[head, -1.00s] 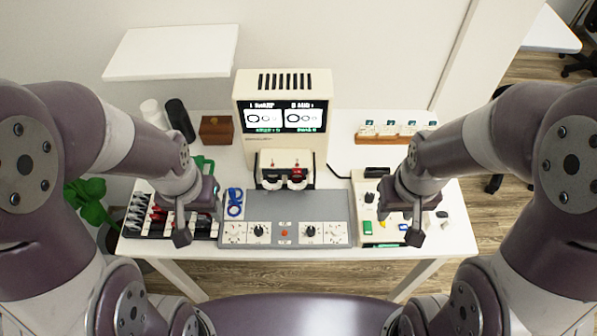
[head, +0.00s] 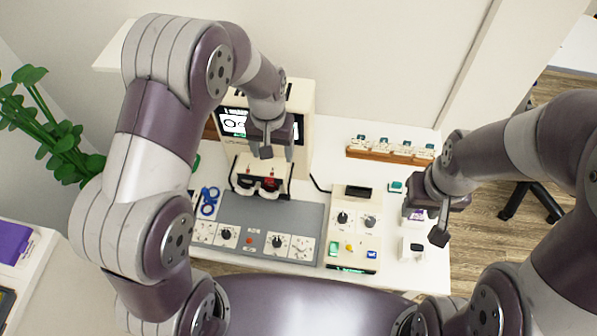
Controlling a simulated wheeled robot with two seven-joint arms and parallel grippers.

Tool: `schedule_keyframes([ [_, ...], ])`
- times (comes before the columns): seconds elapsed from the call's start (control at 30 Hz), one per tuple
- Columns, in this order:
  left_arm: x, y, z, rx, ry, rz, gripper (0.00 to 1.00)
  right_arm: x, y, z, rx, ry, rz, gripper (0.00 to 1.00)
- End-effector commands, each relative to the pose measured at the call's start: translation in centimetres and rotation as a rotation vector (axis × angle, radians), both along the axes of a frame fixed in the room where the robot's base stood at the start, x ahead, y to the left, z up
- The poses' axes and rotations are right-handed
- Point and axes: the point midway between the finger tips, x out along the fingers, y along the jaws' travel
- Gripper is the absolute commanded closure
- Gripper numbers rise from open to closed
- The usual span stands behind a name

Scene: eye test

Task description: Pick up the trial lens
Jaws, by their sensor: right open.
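I cannot single out a trial lens for certain. Small red-rimmed pieces (head: 270,184) sit at the front of the cream screen device (head: 300,105). Blue rings (head: 209,200) lie on the table left of the grey control panel (head: 285,215). The rack of dark and red pieces at the table's left end is hidden behind my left arm. My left gripper (head: 277,153) hangs in front of the device's screen, above the red-rimmed pieces, its fingers apart and nothing seen between them. My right gripper (head: 427,224) is open and empty over the table's right end.
A cream box with knobs (head: 355,220) stands right of the panel. A wooden rack (head: 388,154) with small white pieces stands at the back right. A small white block (head: 412,249) lies near the right edge. A plant (head: 60,140) stands at the left.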

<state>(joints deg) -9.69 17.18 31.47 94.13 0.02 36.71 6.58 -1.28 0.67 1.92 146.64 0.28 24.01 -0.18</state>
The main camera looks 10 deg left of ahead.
Motion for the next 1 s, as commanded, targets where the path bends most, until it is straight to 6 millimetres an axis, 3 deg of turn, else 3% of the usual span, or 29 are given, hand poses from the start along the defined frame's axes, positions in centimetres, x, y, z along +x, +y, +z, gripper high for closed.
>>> schedule_keyframes([
  [0.3,-0.2,0.2,-5.9,0.003,0.014,0.021,0.30,0.0,0.0,1.7,0.000,0.000,0.001,0.57],
  [0.47,-0.3,0.2,-7.6,0.003,0.014,0.020,0.30,0.0,0.0,2.7,0.000,0.000,0.001,0.57],
  [0.63,-0.3,0.1,-10.9,0.003,0.013,0.020,0.30,0.0,0.0,4.0,0.000,-0.001,0.000,0.57],
  [0.73,-0.3,0.2,-11.9,0.003,0.011,0.020,0.30,0.0,0.0,4.1,0.000,0.000,0.001,0.57],
  [0.93,-0.2,0.2,-12.2,0.002,0.009,0.020,0.30,0.0,0.0,4.0,0.000,0.000,0.001,0.57],
  [0.97,-0.2,0.1,-12.2,0.002,0.009,0.020,0.36,0.0,0.0,4.0,0.000,0.000,0.001,0.57],
  [1.0,-0.2,0.1,-12.2,0.002,0.009,0.020,0.49,0.0,0.0,4.0,0.000,0.000,0.001,0.57],
])
